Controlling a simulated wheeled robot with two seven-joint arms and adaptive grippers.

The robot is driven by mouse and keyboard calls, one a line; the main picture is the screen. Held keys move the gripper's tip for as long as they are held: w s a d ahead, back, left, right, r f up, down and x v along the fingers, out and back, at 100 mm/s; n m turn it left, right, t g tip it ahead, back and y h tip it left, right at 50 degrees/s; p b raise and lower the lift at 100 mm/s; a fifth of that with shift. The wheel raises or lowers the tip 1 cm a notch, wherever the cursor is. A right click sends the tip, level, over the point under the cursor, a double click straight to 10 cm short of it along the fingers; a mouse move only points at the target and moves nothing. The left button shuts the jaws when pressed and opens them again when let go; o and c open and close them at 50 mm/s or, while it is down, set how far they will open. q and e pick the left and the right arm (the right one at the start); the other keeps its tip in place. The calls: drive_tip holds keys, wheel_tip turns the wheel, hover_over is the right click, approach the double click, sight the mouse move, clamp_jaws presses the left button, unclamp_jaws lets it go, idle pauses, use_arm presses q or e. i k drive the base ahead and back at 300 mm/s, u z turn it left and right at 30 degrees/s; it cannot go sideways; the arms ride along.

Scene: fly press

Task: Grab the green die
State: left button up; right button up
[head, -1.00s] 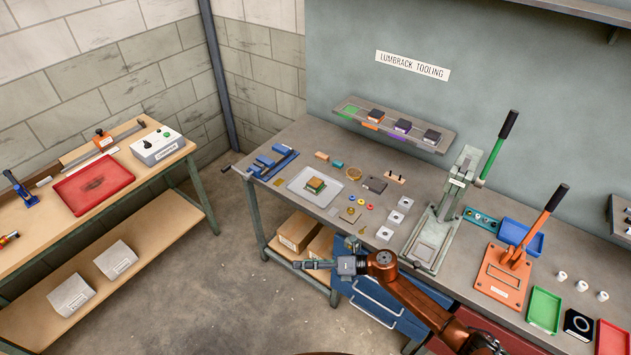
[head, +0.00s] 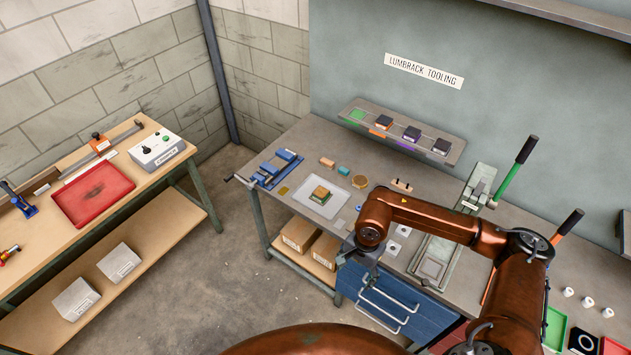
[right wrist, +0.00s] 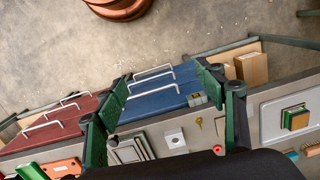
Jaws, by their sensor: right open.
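The green die (head: 319,194) is a small block with a tan top and a green lower part. It sits on a pale tray (head: 337,197) on the left part of the grey workbench. It also shows at the right edge of the right wrist view (right wrist: 296,118). My right gripper (head: 366,272) hangs at the bench's front edge, in front of and to the right of the die, apart from it. In the right wrist view its two green fingers (right wrist: 164,82) are spread wide with nothing held between them. My left gripper is not in view.
A blue vise (head: 277,168) stands left of the tray. A rack (head: 400,132) with several dark-topped blocks is behind. A lever press (head: 480,190) stands right. Blue drawers (head: 392,302) are below the gripper. My right arm covers part of the bench's middle.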

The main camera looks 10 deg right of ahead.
sight(321, 193)
drive_tip(key=i, duration=1.55)
